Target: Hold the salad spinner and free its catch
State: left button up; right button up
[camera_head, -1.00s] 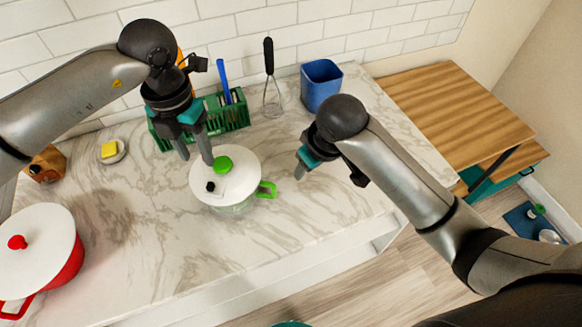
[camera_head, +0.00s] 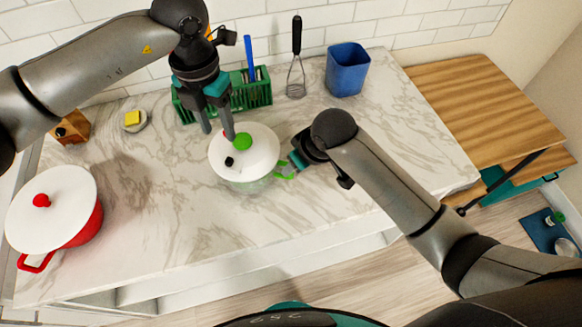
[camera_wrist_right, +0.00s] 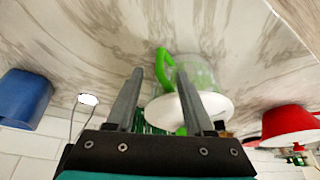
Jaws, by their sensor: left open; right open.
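The salad spinner (camera_head: 262,157) stands on the marble counter, with a white lid, a green knob (camera_head: 242,141), a small black piece (camera_head: 229,161) on the lid and a clear greenish bowl. Its green handle (camera_head: 284,174) points right. My left gripper (camera_head: 217,130) is open and points down at the lid's back-left edge; contact is unclear. My right gripper (camera_head: 291,163) is open beside the handle, its fingers partly hidden. In the right wrist view, the handle (camera_wrist_right: 163,62) lies ahead between the open fingers (camera_wrist_right: 160,72), and the white lid (camera_wrist_right: 218,106) is partly behind them.
A red pot (camera_head: 82,228) with a white lid stands at the left. The counter in front of the spinner is clear.

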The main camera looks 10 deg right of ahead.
aim_at(291, 177)
jog(key=shift+x, duration=2.85)
jog(key=shift+c, duration=0.2)
grip_shut()
jog(key=shift+c, duration=0.5)
grip_release()
grip_shut()
dwell(0.4)
